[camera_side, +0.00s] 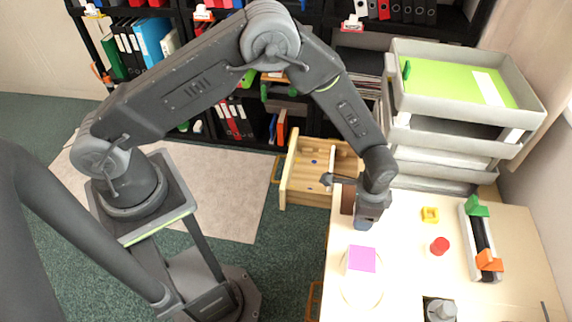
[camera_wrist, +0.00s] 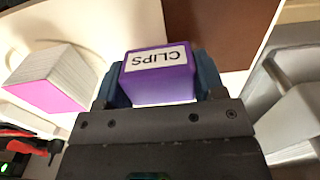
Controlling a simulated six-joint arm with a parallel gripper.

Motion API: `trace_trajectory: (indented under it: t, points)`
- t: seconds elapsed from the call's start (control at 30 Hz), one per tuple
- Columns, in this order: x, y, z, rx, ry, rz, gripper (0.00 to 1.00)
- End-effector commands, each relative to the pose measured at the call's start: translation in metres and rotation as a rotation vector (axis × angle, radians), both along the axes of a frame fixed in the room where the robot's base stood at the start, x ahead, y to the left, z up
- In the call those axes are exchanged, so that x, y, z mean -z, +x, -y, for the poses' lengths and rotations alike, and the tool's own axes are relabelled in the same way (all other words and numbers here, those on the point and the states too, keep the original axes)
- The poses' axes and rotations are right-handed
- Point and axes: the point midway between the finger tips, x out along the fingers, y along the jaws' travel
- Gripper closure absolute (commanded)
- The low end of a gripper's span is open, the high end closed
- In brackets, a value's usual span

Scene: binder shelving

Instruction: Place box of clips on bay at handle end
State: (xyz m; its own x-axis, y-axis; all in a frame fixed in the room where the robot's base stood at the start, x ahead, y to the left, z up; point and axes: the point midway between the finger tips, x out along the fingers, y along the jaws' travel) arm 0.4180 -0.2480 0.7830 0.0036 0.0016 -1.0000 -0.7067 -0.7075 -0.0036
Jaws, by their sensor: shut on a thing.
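In the side view the box is mostly hidden by the gripper. The wooden drawer (camera_side: 290,168) is pulled out to the left of the desk, its front panel on the left. Its inside is divided into bays; part of it is hidden behind my arm.
A pink-topped paper block (camera_side: 362,260) stands close to my gripper. A red round item (camera_side: 439,246), a yellow square item (camera_side: 430,214) and a long holder (camera_side: 469,238) lie to the right. Stacked grey trays (camera_side: 400,102) stand behind.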

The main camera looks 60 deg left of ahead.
Motion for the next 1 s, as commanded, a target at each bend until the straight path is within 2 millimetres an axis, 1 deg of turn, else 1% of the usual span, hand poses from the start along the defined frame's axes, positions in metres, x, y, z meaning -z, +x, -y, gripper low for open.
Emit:
trace_trajectory:
  t: [0.6, 0.77, 1.0]
  points:
    - [-0.030, 0.000, 0.000, 0.000, 0.001, -0.001, 0.75]
    - [-0.034, 0.000, 0.000, 0.000, 0.000, 0.000, 0.75]
    - [-0.034, 0.000, 0.000, 0.000, 0.001, -0.001, 0.75]
